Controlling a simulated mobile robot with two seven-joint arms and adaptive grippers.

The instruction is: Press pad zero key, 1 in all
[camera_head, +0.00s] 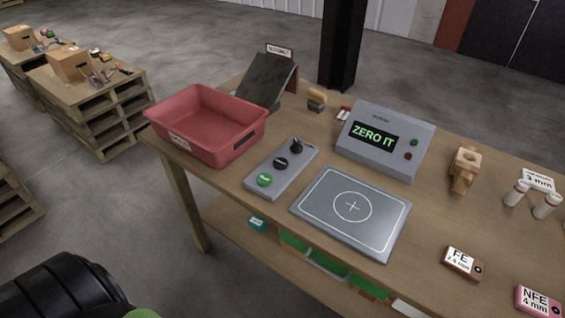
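A grey display box (383,142) stands at the back of the wooden table. Its screen reads "ZERO IT" in green. A green button (414,142) and a red button (408,156) sit at the right of its face. A flat grey pad (382,239) with a white circle and cross lies in front of it. Left of the pad is a grey key panel (268,188) with a green key (264,180), a black key (280,163) and a black knob (296,147). I cannot read the key labels. Neither gripper shows; a black part of mine is at lower left.
A red bin (188,149) stands left of the key panel, with a dark sloped plate (267,79) behind it. A wooden piece (464,170), white cylinders (516,192) and labelled blocks, FE (463,263) and NFE (538,300), are at right. A dark post (342,45) rises behind.

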